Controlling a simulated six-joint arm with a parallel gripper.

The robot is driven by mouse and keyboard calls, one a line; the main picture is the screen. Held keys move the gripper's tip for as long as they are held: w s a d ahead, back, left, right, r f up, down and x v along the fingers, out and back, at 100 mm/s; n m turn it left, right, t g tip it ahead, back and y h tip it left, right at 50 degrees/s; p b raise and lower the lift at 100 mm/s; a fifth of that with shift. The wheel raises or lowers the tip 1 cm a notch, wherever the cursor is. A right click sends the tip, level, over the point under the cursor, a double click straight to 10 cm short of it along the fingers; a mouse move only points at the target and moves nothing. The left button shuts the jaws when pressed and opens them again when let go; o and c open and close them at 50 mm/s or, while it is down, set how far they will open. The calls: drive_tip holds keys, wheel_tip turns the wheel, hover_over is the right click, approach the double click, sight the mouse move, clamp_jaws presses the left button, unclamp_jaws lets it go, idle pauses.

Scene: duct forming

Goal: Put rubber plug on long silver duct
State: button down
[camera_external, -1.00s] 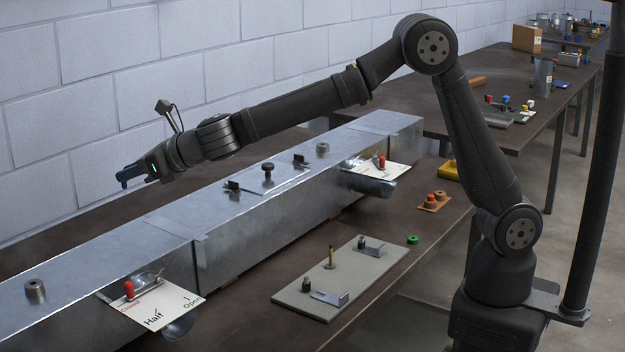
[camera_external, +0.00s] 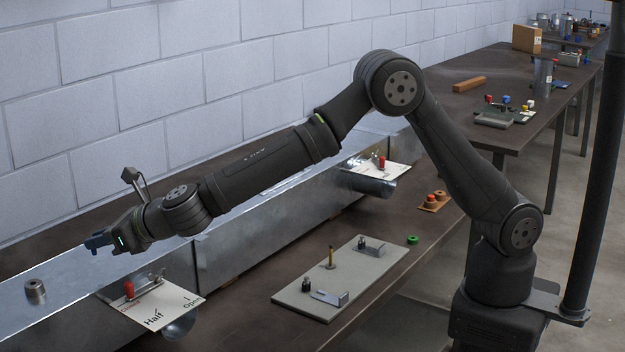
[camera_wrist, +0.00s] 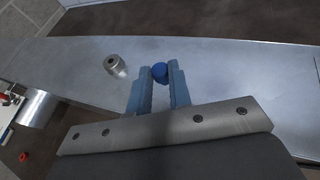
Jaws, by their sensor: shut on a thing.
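My gripper (camera_external: 100,243) is over the near left part of the long silver duct (camera_external: 68,270). In the wrist view my gripper (camera_wrist: 158,84) is shut on a small round blue rubber plug (camera_wrist: 160,71) held between its fingertips. The plug appears above the duct's top face (camera_wrist: 225,75). A short metal collar (camera_external: 35,291) stands upright on the duct's top; in the wrist view the collar (camera_wrist: 115,66) is just left of the plug, apart from it. My arm hides the fittings on the duct's middle.
A damper plate with red knob (camera_external: 129,289) projects from the duct's near side; another (camera_external: 381,163) is farther along. A grey board (camera_external: 345,285) with brackets and a green ring (camera_external: 412,239) lie on the table. A block wall runs behind the duct.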

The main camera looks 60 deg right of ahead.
sight(108, 275)
drive_tip(key=shift+f, duration=1.95)
drive_tip(key=shift+f, duration=0.15)
drive_tip(key=c, duration=1.3)
unclamp_jaws()
drive_tip(key=shift+r, duration=0.2)
drive_tip(key=v, duration=1.2)
drive_tip(key=shift+w+a, duration=0.1)
